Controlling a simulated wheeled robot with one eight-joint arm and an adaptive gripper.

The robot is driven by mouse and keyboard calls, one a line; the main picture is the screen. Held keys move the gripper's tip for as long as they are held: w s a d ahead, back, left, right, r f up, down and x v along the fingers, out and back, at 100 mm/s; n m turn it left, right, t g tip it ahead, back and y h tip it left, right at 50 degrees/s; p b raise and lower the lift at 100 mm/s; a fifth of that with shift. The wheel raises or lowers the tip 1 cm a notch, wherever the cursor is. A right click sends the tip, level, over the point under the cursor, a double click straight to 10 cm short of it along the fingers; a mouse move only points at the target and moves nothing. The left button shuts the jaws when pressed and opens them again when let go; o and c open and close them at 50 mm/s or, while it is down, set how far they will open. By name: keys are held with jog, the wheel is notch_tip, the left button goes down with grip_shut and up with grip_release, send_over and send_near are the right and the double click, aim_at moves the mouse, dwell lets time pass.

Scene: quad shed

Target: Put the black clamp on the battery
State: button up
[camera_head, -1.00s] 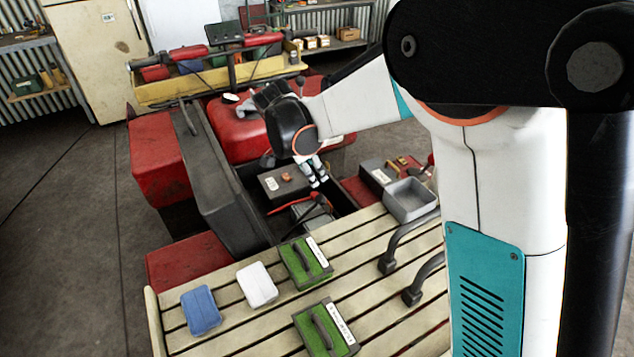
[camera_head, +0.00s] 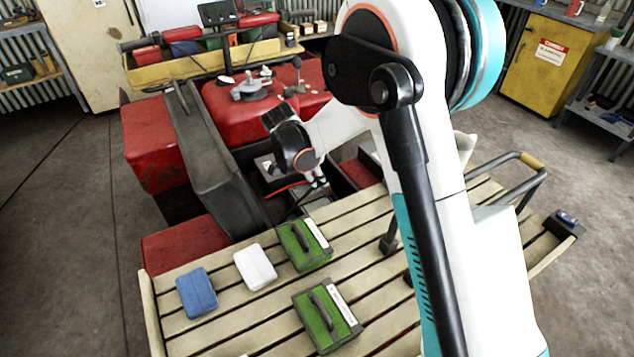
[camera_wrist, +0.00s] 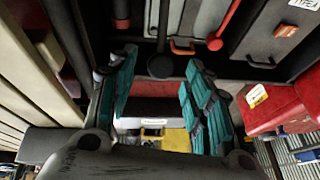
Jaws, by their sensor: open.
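My gripper (camera_head: 318,178) is open, over the engine bay of the red quad. In the wrist view its teal finger pads stand apart, with nothing held between them (camera_wrist: 156,92). A dark stem with a round black end, probably the black clamp (camera_wrist: 160,66), lies just beyond the fingertips, between them in the picture. The dark grey battery (camera_wrist: 262,40) is at the upper right there, with an orange terminal and a white label. In the head view the battery (camera_head: 266,163) is partly hidden behind my wrist. A red clamp or lead end (camera_wrist: 215,42) lies between the black end and the battery.
The slatted rack in front holds two green cases (camera_head: 304,246) (camera_head: 326,314), a white box (camera_head: 255,267) and a blue box (camera_head: 197,292). A dark side panel (camera_head: 212,150) bounds the bay on the left. Grey handle bars and the red bodywork are close to my arm.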

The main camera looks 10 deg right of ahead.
jog(key=shift+x, duration=1.2)
